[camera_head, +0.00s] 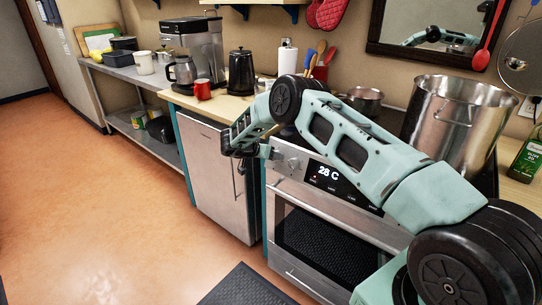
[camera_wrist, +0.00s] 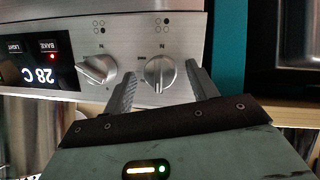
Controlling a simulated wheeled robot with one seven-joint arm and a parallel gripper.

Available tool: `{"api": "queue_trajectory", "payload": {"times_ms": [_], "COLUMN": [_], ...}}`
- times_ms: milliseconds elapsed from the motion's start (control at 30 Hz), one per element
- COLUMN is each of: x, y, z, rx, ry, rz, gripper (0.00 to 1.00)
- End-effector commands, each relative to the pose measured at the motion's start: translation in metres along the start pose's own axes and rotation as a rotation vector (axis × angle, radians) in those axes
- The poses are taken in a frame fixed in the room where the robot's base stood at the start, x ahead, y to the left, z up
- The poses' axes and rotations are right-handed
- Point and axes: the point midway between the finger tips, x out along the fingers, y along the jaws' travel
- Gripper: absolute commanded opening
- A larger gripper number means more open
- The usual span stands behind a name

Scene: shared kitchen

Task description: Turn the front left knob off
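The stove's control panel (camera_wrist: 130,30) fills the upper part of the wrist view, upside down. It carries two knobs there: one (camera_wrist: 160,73) with its grip ridge upright in the picture, and one (camera_wrist: 100,70) to its left with its ridge slanted. Small burner marks above them are too small to read surely. My gripper (camera_wrist: 161,78) is open, its fingers on either side of the upright-ridged knob; I cannot tell whether they touch it. In the head view my gripper (camera_head: 242,140) is at the stove's left front corner, and a knob (camera_head: 293,163) shows beside it.
The oven display (camera_head: 329,172) reads 28 C. A large steel pot (camera_head: 455,122) stands on the stove's right side. A red mug (camera_head: 203,89) and black kettle (camera_head: 241,73) stand on the counter to the left.

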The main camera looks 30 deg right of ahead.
Motion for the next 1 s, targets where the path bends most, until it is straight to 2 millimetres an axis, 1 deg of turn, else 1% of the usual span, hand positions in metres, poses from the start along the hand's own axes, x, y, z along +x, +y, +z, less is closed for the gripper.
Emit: {"api": "queue_trajectory", "payload": {"times_ms": [233, 367, 467, 800, 1000], "x": [-0.001, -0.012, -0.029, -0.108, -0.148], "y": [0.0, -0.001, -0.002, -0.002, -0.001], "z": [-0.001, 0.0, 0.0, 0.001, 0.001], "rx": [0.001, 0.002, 0.002, 0.001, 0.002], "ry": [0.001, 0.001, 0.001, 0.001, 0.0], "rz": [-0.001, -0.003, -0.004, -0.004, -0.003], "gripper": [0.58, 0.58, 0.58, 0.58, 0.58]}}
